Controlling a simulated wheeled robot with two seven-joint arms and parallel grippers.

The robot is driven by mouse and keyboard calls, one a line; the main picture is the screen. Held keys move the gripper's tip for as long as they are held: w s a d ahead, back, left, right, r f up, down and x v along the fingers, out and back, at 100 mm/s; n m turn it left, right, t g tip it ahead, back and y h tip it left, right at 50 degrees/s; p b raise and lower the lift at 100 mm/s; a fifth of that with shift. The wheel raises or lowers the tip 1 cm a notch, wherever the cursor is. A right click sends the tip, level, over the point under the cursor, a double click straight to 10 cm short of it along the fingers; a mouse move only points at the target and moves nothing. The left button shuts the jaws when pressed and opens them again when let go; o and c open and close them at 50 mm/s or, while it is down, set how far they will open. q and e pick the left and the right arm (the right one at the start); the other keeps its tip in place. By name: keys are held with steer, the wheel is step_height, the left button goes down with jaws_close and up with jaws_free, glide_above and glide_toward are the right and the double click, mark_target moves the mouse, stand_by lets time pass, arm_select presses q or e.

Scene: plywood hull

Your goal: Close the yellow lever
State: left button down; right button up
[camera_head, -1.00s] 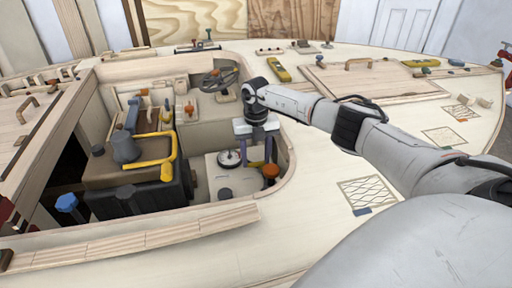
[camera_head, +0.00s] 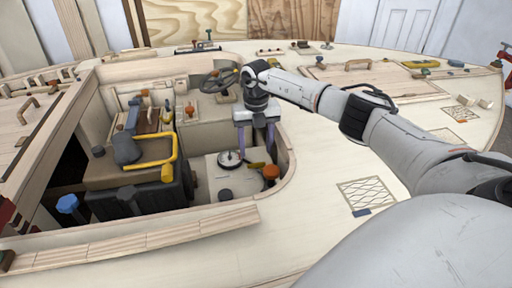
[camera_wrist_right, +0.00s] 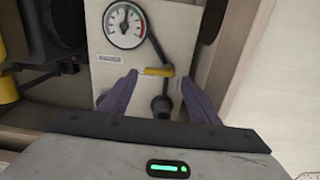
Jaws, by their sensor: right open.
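The yellow lever (camera_wrist_right: 158,71) is a small yellow bar lying roughly level on a pale panel in the right wrist view, beside a thin dark pipe. My right gripper (camera_head: 256,152) points down into the cockpit well in the head view. In the right wrist view its two purple fingers (camera_wrist_right: 159,82) are open, one on each side of the lever. I see nothing held between them, and I cannot tell whether they touch the lever. My left gripper is not in view.
A round gauge (camera_wrist_right: 125,24) sits left of the lever, and a dark knob (camera_wrist_right: 162,106) is below it.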

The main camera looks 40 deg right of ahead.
steer(key=shift+r, duration=2.7)
